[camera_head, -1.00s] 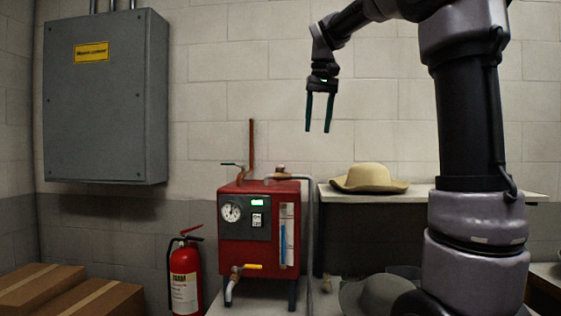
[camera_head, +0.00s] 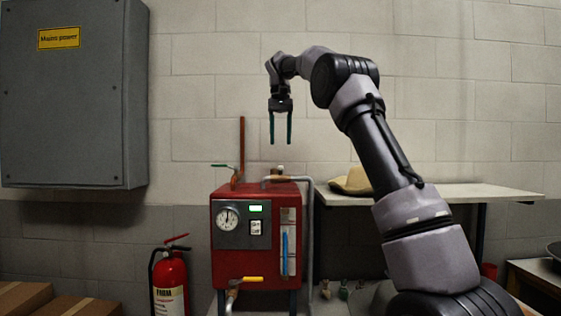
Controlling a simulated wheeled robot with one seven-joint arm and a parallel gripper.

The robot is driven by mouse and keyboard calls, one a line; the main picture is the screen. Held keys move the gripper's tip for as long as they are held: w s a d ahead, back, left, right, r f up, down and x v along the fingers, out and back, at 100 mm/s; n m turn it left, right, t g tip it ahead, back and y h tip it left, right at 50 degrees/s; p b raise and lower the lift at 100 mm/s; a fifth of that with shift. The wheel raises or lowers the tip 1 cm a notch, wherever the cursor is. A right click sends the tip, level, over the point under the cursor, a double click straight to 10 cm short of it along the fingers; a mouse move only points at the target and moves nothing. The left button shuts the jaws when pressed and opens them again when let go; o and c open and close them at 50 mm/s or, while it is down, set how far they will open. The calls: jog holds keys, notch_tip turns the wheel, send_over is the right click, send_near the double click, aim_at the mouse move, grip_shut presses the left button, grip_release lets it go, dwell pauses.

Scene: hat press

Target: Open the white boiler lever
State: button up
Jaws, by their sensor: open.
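The boiler (camera_head: 222,262) is a red box with a round gauge (camera_head: 228,218) and a blue level tube on its front. A green-handled lever (camera_head: 222,166) is on its top left. A yellow-handled lever (camera_head: 252,279) is on the pipe at its lower front. A pale pipe or lever (camera_head: 283,178) lies on the top right; I cannot tell whether it is the white lever. My gripper (camera_head: 280,142) points down, open and empty, in the air above the right part of the boiler top, apart from it.
A copper pipe (camera_head: 242,145) rises from the boiler top, left of my gripper. A grey mains box (camera_head: 70,110) hangs at left. A fire extinguisher (camera_head: 170,285) stands left of the boiler. A shelf (camera_head: 450,192) with a straw hat (camera_head: 352,181) is at right.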

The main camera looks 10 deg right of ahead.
aim_at(281, 168)
notch_tip(281, 168, down, 8)
dwell(0.4)
grip_shut()
dwell(1.3)
